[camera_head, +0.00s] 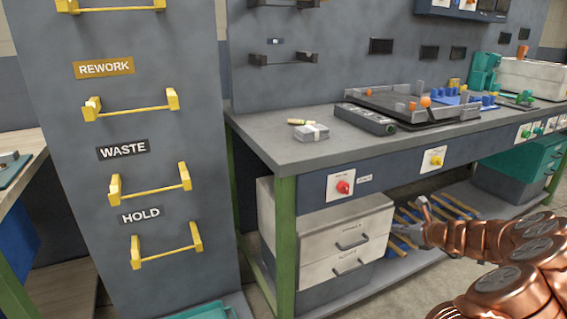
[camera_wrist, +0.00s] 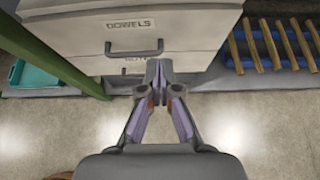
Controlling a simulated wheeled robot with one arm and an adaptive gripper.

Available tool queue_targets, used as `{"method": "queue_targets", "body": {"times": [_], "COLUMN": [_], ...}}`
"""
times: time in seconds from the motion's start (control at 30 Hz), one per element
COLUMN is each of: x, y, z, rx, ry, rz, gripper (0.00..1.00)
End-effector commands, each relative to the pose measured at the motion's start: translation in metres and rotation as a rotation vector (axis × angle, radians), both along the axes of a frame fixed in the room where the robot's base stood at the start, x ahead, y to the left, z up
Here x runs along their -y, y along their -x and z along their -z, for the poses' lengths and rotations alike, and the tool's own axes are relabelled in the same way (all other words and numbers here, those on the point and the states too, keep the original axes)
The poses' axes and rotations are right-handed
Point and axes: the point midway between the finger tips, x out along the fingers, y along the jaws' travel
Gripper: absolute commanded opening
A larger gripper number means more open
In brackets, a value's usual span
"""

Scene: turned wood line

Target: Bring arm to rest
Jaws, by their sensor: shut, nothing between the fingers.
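My arm, copper-coloured, reaches in from the right edge in the head view. My gripper (camera_head: 430,217) is in front of the workbench, below its top and right of the drawer unit. In the wrist view my gripper (camera_wrist: 157,68) is shut and empty, with its fingertips together over the front of the white drawers (camera_wrist: 150,30). The upper drawer is labelled DOWELS. The lower label is partly hidden by the fingers. I cannot tell from these views whether the fingertips touch the drawer front.
The grey workbench (camera_head: 270,137) has green legs and carries a small grey block, a dark device and a tray. A rack of wooden bars (camera_wrist: 275,45) lies on the lower shelf. A grey cabinet (camera_head: 125,220) with yellow handles stands left. Open floor (camera_wrist: 50,140) lies before the bench.

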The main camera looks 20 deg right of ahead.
Motion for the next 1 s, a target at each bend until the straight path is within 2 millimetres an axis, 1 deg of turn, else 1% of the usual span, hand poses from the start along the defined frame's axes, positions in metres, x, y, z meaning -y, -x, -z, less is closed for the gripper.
{"method": "queue_targets", "body": {"times": [0.07,0.13,0.17,0.23,0.27,0.37,0.4,0.47,0.5,0.57,0.6,0.67,0.7,0.77,0.8,0.87,0.9,0.97,1.0], "x": [-0.002,-0.011,-0.017,-0.038,-0.05,-0.098,-0.119,-0.149,-0.169,-0.198,-0.219,-0.251,-0.271,-0.3,-0.318,-0.345,-0.361,-0.381,-0.392], "y": [-0.001,-0.004,-0.006,-0.012,-0.015,-0.021,-0.022,-0.022,-0.02,-0.016,-0.011,-0.002,0.006,0.019,0.03,0.049,0.062,0.082,0.095], "z": [-0.002,-0.011,-0.017,-0.036,-0.045,-0.08,-0.094,-0.113,-0.125,-0.145,-0.157,-0.174,-0.187,-0.204,-0.214,-0.229,-0.236,-0.249,-0.256], "rx": [0.001,0.005,0.007,0.017,0.02,0.039,0.048,0.061,0.069,0.083,0.092,0.105,0.116,0.13,0.139,0.154,0.161,0.174,0.18], "ry": [0.004,0.018,0.029,0.064,0.082,0.156,0.19,0.24,0.277,0.334,0.369,0.426,0.466,0.531,0.576,0.637,0.676,0.74,0.783], "rz": [-0.007,-0.034,-0.053,-0.117,-0.152,-0.297,-0.363,-0.455,-0.517,-0.612,-0.679,-0.786,-0.857,-0.967,-1.042,-1.155,-1.231,-1.336,-1.408], "gripper": [0.0,0.0,0.0,0.0,0.0,0.0,0.0,0.0,0.0,0.0,0.0,0.0,0.0,0.0,0.0,0.0,0.0,0.0,0.0]}}
